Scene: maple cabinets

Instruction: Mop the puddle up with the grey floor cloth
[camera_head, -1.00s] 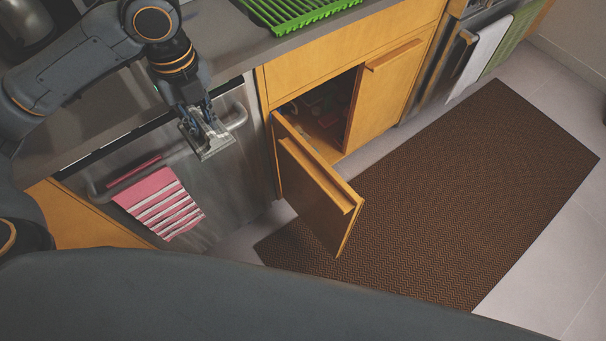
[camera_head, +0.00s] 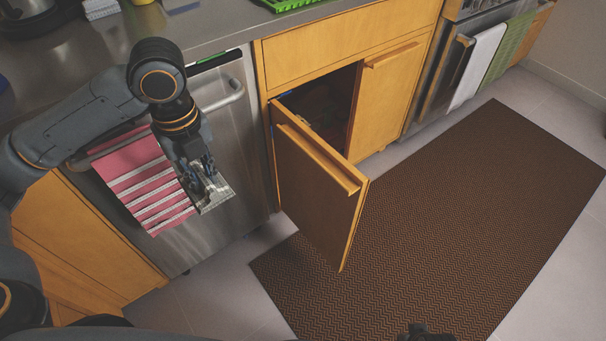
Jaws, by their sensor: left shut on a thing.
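My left gripper (camera_head: 200,172) is in front of the dishwasher, beside the striped towel. It is shut on the grey floor cloth (camera_head: 214,195), whose pale, crumpled end hangs below the fingers. The cloth is clear of the floor. I see no puddle in this view; the dark inside of the open cabinet and the floor behind its door are partly hidden. A dark piece at the bottom edge looks like my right gripper (camera_head: 425,333); only its tip shows, and its jaws cannot be read.
The maple cabinet door (camera_head: 315,195) stands open, jutting out over the floor. A pink and white striped towel (camera_head: 145,185) hangs on the dishwasher (camera_head: 232,150). A brown patterned mat (camera_head: 430,220) covers much of the floor. Pale tiles (camera_head: 205,300) are bare at lower left.

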